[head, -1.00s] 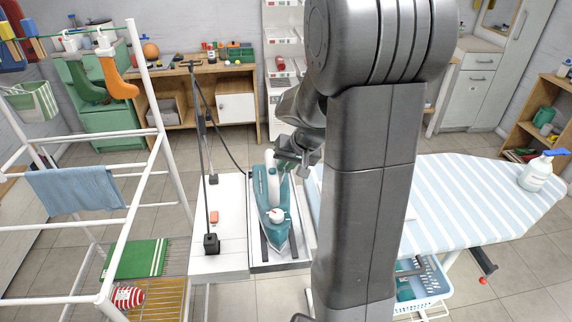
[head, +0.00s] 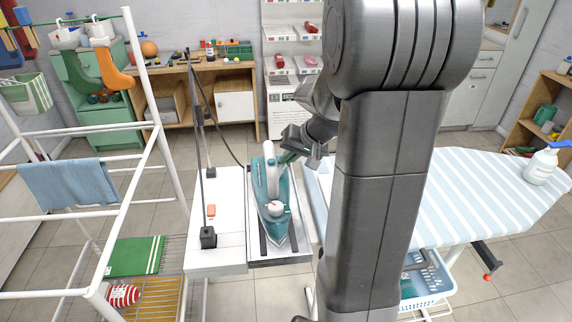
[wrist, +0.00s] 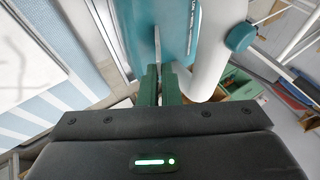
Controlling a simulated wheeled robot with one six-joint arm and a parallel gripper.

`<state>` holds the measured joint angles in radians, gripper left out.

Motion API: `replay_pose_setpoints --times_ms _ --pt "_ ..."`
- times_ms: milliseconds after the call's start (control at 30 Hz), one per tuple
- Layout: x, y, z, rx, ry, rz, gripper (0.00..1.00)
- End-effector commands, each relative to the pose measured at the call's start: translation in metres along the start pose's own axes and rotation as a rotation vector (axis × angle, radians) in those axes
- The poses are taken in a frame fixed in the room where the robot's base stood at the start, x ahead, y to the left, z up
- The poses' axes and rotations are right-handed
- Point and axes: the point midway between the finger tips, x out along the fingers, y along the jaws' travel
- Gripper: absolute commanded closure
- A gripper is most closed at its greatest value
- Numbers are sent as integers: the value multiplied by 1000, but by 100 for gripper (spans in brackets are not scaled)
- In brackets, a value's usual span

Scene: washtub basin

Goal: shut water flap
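A teal steam iron (head: 268,218) with a white handle (head: 273,180) stands on a stand at the end of the ironing board. It also fills the top of the wrist view (wrist: 178,30). A thin grey upright piece on the iron, which looks like the water flap (wrist: 157,45), stands out edge-on just ahead of my fingertips. My gripper (head: 287,156) is at the far right side of the iron. In the wrist view its green fingers (wrist: 160,72) are close together with nothing clearly between them. I cannot tell whether they touch the flap.
The striped ironing board (head: 470,205) extends to the right, with a spray bottle (head: 541,167) on it. A white drying rack (head: 140,190) stands at left. A dark pole (head: 202,150) and cable rise left of the iron. A blue basket (head: 428,280) hangs below the board.

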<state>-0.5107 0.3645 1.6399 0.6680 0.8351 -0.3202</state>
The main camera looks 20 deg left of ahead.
Motion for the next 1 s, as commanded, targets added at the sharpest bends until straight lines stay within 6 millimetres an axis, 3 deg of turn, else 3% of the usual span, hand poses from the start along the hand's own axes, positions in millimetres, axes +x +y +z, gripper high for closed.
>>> replay_pose_setpoints --times_ms 33,400,1000 --pt "6 9 1 16 7 -30 100" --pt "10 29 2 136 7 -323 100" --pt "20 50 8 319 2 -767 100"
